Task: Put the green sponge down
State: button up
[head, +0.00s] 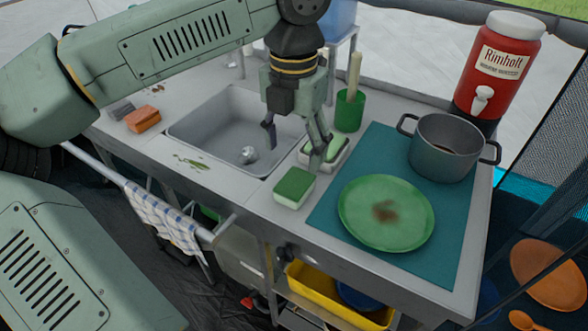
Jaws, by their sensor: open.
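The green sponge (294,188), green on top with a pale lower layer, lies flat on the steel counter between the sink and the teal mat. My gripper (293,156) is open, fingers pointing down, just behind and above the sponge in the head view. The fingers are spread and nothing is held between them. The sponge looks free of the fingers. The right finger partly hides a small white-rimmed dish (338,155) behind the sponge.
A sink (205,125) lies left of the gripper. A green plate (386,214) with a brown stain and a grey pot (444,148) stand on the teal mat (328,218). A green cup (349,111) holding a brush stands behind. An orange sponge (142,119) lies at far left.

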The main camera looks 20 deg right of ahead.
jog(key=shift+r, duration=1.45)
